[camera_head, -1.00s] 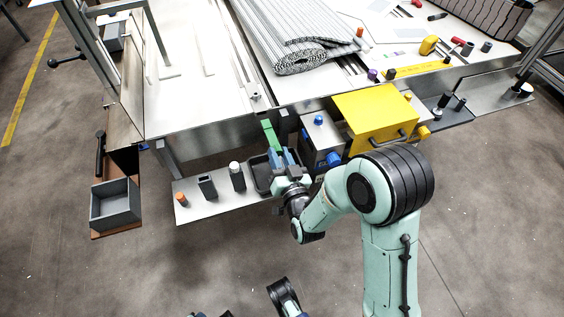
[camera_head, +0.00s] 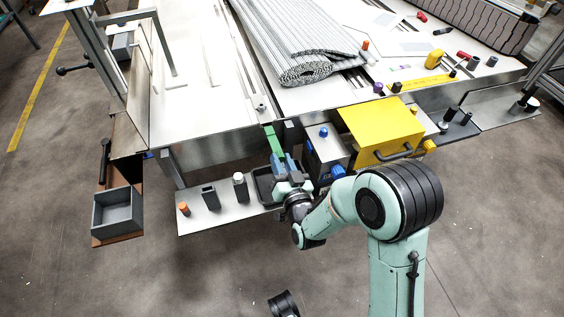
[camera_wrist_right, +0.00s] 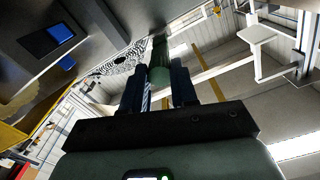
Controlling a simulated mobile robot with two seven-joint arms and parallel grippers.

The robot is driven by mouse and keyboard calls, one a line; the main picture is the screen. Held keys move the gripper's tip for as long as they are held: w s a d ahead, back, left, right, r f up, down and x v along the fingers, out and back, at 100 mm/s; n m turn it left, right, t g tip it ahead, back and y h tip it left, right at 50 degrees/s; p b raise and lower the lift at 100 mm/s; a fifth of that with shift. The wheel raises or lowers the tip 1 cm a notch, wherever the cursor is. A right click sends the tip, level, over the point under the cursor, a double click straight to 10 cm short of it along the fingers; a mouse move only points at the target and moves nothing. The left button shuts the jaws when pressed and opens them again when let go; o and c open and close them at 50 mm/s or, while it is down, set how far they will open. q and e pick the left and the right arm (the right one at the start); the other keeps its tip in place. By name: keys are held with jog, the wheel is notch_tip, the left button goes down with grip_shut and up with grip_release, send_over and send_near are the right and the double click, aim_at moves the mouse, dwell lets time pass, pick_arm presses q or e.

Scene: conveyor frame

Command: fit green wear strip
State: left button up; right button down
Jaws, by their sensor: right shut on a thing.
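The green wear strip (camera_head: 274,140) stands up from my right gripper (camera_head: 283,163) in the head view, in front of the near edge of the conveyor frame (camera_head: 205,145). The gripper's blue-grey fingers are shut on its lower part. In the right wrist view the strip (camera_wrist_right: 159,62) sits between the two fingers of the right gripper (camera_wrist_right: 160,80) and points away from the camera. I cannot tell whether its far end touches the frame.
A grey shelf (camera_head: 222,223) below the frame carries an orange-topped piece (camera_head: 184,209), a white-topped cylinder (camera_head: 240,186) and a black tray (camera_head: 264,184). A yellow box (camera_head: 382,130) is close on the right. A grey bin (camera_head: 117,211) is at the left.

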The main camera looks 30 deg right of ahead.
aim_at(276, 147)
jog(key=shift+w, duration=0.15)
dwell(0.4)
jog(key=shift+b+x, duration=0.8)
jog(key=shift+x, duration=2)
jog(key=shift+v, duration=2.8)
jog(key=shift+w, duration=0.1)
